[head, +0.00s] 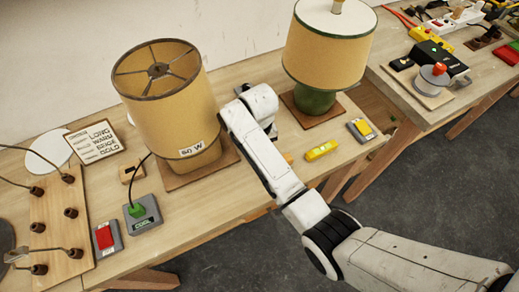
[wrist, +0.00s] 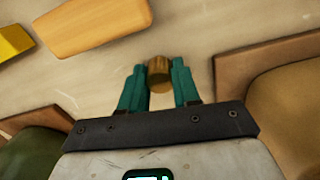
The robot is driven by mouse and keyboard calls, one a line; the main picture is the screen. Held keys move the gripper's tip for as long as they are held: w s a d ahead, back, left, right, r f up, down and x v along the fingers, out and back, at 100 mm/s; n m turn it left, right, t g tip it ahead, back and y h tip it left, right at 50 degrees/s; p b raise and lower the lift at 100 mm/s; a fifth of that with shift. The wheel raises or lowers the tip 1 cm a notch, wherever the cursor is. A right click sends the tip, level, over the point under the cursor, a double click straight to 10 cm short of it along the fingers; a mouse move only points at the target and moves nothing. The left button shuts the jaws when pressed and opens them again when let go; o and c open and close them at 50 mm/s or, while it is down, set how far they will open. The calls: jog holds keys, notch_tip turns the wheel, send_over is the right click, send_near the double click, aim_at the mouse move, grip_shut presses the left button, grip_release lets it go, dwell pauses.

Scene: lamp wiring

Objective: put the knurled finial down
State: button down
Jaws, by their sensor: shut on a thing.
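The knurled finial (wrist: 159,73) is a small brass-coloured cylinder in the wrist view. My gripper (wrist: 158,84) has teal fingers shut on it, one on each side. Pale wooden bench top (wrist: 205,28) lies beyond the finial; I cannot tell whether the finial touches it. In the head view my white arm reaches between the two lamps, and its own links hide the fingers and the finial.
A tan-shaded lamp marked 60 W (head: 165,95) stands left of my arm, a green-based lamp (head: 316,100) right. An orange block (wrist: 98,22) lies near the fingers. A yellow level (head: 321,150) and a grey-yellow switch box (head: 361,129) lie near the front edge.

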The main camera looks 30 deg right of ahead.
jog(key=shift+r, duration=0.1)
jog(key=c, duration=0.8)
grip_release()
jog(key=shift+f, duration=0.2)
notch_tip(320, 180, up, 12)
jog(key=p, duration=0.2)
jog(key=shift+r, duration=0.2)
